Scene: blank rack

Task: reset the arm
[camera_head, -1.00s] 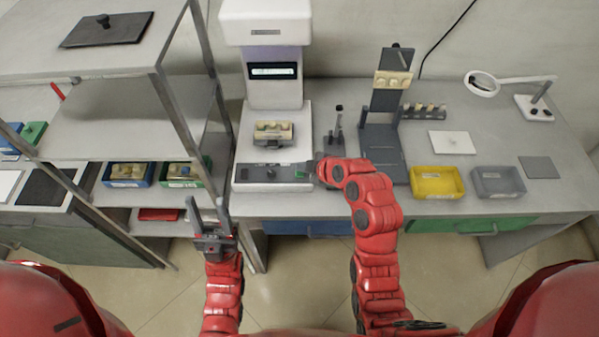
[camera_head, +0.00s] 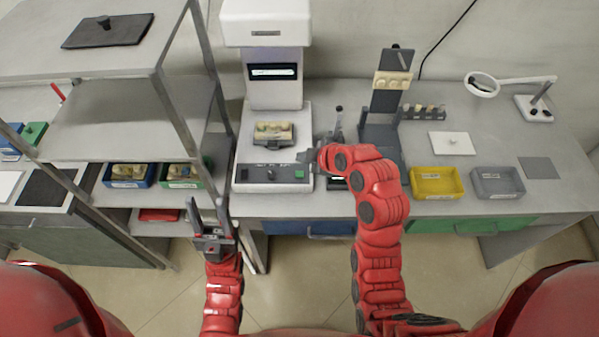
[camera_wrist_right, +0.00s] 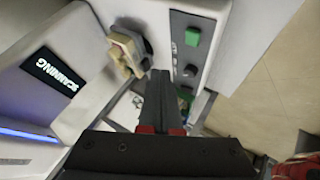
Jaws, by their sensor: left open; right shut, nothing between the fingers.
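My right arm reaches up from the bottom centre, and its gripper (camera_head: 308,157) is beside the right front of the white scanner machine (camera_head: 270,95), near its green button (camera_head: 300,174). In the right wrist view the fingers (camera_wrist_right: 160,95) are together and empty, with the green button (camera_wrist_right: 193,37) beyond them, apart from the tips. The machine's screen (camera_wrist_right: 53,72) reads "SCANNING". A beige part in a dark holder (camera_head: 273,133) sits on the machine's platform. My left gripper (camera_head: 209,220) is open and empty, in front of the shelf rack, fingers pointing up.
A metal shelf rack (camera_head: 140,75) stands at left, holding a blue bin (camera_head: 128,184) and a green bin (camera_head: 180,184). A yellow tray (camera_head: 436,195) and a grey tray (camera_head: 497,195) lie on the right of the bench. A dark stand (camera_head: 390,95) is behind my right arm.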

